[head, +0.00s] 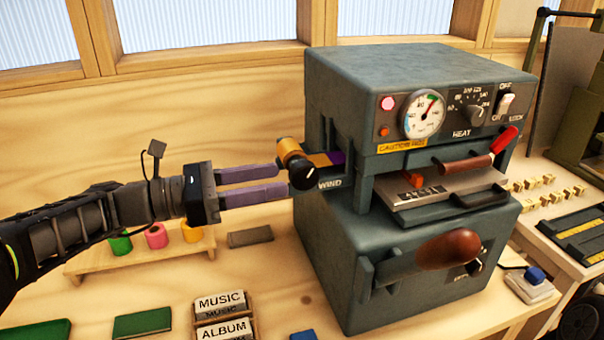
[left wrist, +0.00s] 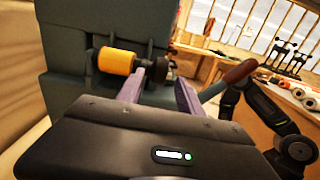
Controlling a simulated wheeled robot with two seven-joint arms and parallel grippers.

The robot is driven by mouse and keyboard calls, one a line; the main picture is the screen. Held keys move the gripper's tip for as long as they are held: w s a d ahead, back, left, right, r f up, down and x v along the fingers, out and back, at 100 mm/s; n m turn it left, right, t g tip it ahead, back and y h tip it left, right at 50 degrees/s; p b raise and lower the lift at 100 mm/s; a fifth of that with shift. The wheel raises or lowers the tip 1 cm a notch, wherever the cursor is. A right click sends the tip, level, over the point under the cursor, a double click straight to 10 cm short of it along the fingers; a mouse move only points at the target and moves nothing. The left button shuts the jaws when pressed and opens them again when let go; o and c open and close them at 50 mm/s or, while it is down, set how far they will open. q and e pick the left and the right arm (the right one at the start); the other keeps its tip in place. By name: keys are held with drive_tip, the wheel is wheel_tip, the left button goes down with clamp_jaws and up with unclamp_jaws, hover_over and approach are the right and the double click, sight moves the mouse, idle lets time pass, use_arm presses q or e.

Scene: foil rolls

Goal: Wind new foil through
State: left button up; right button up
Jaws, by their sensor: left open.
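The grey-green foil press (head: 410,150) stands on the bench in the head view. A black wind knob (head: 303,172) sits on its left side by the WIND label. An orange-gold roll (head: 289,149) is next to the knob; it also shows in the left wrist view (left wrist: 117,61). My left gripper (head: 285,180) comes in from the left with its two purple fingers spread. The fingertips are at the knob, one on either side of it in the left wrist view (left wrist: 163,72). I cannot tell whether they touch it. My right gripper is not identifiable in either view.
Green, pink and yellow rolls (head: 156,236) stand on a wooden rack behind my left arm. MUSIC and ALBUM cards (head: 221,312) stand in a holder at the front. A brown-handled lever (head: 448,249) sticks out of the press front. Brass type lies on the right.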

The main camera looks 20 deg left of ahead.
sight(302, 175)
use_arm(q)
drive_tip(key=x, duration=0.6)
drive_tip(key=shift+d, duration=0.1)
clamp_jaws()
idle(0.3)
